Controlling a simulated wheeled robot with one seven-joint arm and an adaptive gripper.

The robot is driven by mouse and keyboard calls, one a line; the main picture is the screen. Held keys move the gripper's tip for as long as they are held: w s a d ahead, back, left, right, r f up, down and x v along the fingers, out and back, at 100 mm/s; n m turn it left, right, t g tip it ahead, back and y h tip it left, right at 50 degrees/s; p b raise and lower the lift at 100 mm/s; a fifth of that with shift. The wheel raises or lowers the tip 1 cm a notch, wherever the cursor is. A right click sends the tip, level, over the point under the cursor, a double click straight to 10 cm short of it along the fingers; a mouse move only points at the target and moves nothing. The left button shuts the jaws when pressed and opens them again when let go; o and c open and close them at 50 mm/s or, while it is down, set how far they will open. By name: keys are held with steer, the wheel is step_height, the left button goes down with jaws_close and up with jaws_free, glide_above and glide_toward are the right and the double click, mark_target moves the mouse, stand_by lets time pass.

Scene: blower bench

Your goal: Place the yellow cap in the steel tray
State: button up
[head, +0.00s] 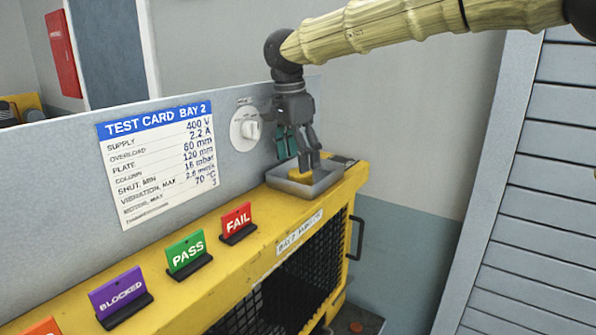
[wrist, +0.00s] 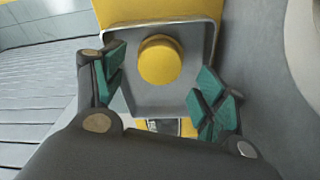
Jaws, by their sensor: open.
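The yellow cap (wrist: 160,61) is a round disc lying in the steel tray (wrist: 158,103), near the middle of its floor in the wrist view. In the head view the steel tray (head: 293,188) sits at the far right end of the yellow bench, and the yellow cap (head: 299,174) shows partly behind the fingers. My gripper (head: 300,160) is above the tray, pointing down. In the wrist view its teal-padded fingers (wrist: 160,85) are spread wide on either side of the cap, with nothing between them that they touch.
A shuttered grey surface (head: 545,200) is at right.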

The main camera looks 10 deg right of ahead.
mark_target(294, 173)
step_height(294, 173, up, 8)
steer(key=b, duration=0.2)
steer(key=shift+s+a+r, duration=0.2)
steer(key=shift+a, duration=0.25)
stand_by(1.1)
